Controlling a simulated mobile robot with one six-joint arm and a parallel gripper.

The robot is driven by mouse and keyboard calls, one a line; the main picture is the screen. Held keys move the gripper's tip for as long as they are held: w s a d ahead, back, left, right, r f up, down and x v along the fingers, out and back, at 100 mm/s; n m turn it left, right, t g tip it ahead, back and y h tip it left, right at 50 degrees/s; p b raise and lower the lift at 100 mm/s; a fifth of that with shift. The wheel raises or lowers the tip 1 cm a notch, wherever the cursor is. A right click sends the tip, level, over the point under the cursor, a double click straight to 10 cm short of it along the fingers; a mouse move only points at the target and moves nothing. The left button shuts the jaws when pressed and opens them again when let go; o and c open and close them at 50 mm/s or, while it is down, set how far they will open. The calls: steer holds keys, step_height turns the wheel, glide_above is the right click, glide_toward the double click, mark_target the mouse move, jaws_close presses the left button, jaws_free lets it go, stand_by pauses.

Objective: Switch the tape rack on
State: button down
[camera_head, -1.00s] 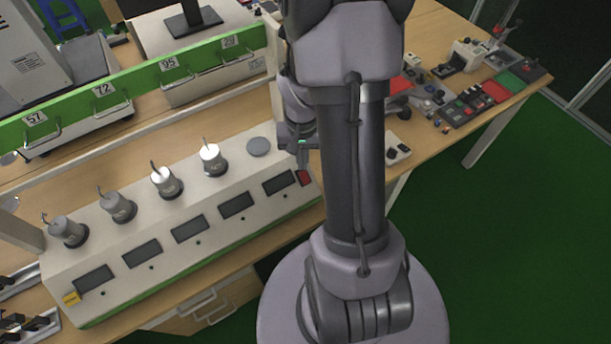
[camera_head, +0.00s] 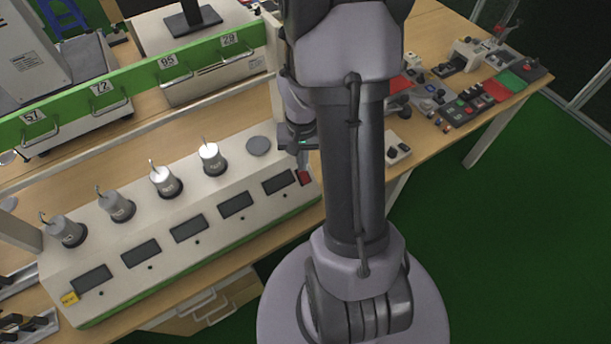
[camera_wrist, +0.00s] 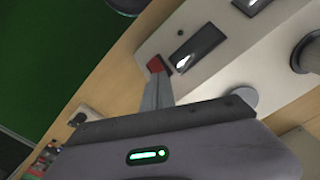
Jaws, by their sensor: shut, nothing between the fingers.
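The tape rack (camera_head: 205,255) is a long pale console with a green lower edge, on the wooden table at the left in the head view. It has a row of dark displays and several grey cylinders on top. A red switch (camera_head: 304,177) sits at its right end; it also shows in the wrist view (camera_wrist: 155,64). My gripper (camera_head: 303,164) is shut and empty, pointing down at the red switch. In the wrist view its fingertips (camera_wrist: 154,76) overlap the switch's edge. I cannot tell whether they touch it. My arm hides part of the table behind.
A small box with dark knobs (camera_head: 397,150) lies right of my arm. Several control boxes (camera_head: 465,105) stand at the table's far right. Green floor (camera_head: 530,220) is free at the right.

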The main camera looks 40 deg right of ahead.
steer(key=shift+f+b, duration=0.4)
steer(key=shift+f, duration=0.1)
step_height(320, 180, up, 7)
steer(key=p, duration=0.5)
steer(key=shift+p, duration=0.3)
steer(key=a+r+n+t+b, duration=0.2)
steer(key=a+r+t+b, duration=0.15)
steer(key=a+r, duration=0.95)
steer(key=s+a+r+n+t+y+b, duration=0.2)
steer(key=s+a+r, duration=0.2)
steer(key=s+a, duration=0.3)
steer(key=a, duration=0.4)
steer(key=shift+b, duration=0.35)
